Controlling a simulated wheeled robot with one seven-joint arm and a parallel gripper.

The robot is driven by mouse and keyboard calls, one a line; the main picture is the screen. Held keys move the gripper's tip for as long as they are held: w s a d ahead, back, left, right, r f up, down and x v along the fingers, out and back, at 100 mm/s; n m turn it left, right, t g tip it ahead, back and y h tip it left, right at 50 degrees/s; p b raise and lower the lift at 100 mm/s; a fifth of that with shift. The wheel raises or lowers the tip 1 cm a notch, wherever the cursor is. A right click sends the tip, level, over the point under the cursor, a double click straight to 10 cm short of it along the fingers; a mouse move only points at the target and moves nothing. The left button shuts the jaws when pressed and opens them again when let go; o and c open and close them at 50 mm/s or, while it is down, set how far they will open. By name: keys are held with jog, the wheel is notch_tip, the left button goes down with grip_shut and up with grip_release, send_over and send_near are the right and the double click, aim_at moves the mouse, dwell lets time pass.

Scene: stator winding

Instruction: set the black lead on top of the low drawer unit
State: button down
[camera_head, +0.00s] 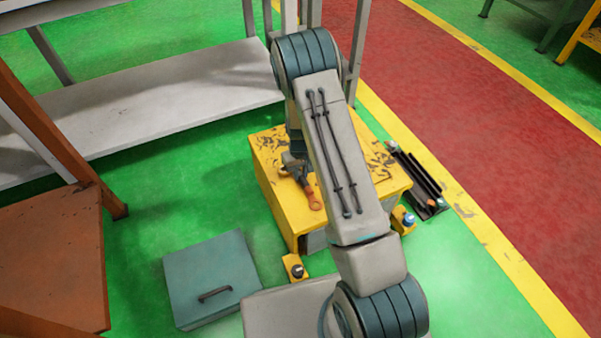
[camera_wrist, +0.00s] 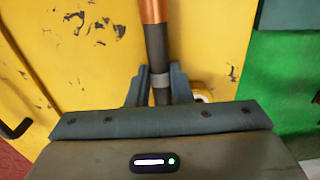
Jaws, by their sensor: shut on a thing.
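The black lead (camera_wrist: 157,50) is a dark straight cable with a copper-coloured end at the top of the wrist view. My gripper (camera_wrist: 160,88) is shut on it, with one grey finger on each side. In the head view, the lead's orange tip (camera_head: 315,201) shows below my gripper (camera_head: 297,168), over the top of a low yellow unit (camera_head: 268,150). The yellow unit's worn surface (camera_wrist: 45,50) fills much of the wrist view, and a dark handle (camera_wrist: 15,129) shows on it. My arm hides part of the unit. I cannot tell whether the lead touches its top.
A teal box with a handle (camera_head: 205,265) stands on the green floor at the lower left. Small yellow blocks (camera_head: 294,267) (camera_head: 403,221) and a black tray (camera_head: 432,205) lie around the unit. A grey shelf (camera_head: 150,97) and a brown table (camera_head: 50,250) stand left.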

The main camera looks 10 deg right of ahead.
aim_at(301, 174)
jog(key=shift+f, duration=0.15)
jog(key=c, duration=1.3)
grip_release()
notch_tip(301, 174, up, 12)
jog(key=r+p, duration=0.1)
jog(key=p, duration=0.3)
jog(key=s+a+r+m, duration=0.1)
jog(key=s+r, duration=0.4)
jog(key=r, duration=0.3)
jog(key=s+r, duration=0.5)
jog(key=r, duration=0.3)
jog(key=s+r, duration=0.4)
jog(key=s, duration=0.4)
jog(key=s+r+m+t, duration=0.1)
jog(key=s+r, duration=0.2)
jog(key=s, duration=0.5)
jog(key=shift+s+d+r, duration=0.25)
jog(key=shift+s+r, duration=0.05)
jog(key=shift+r, duration=0.05)
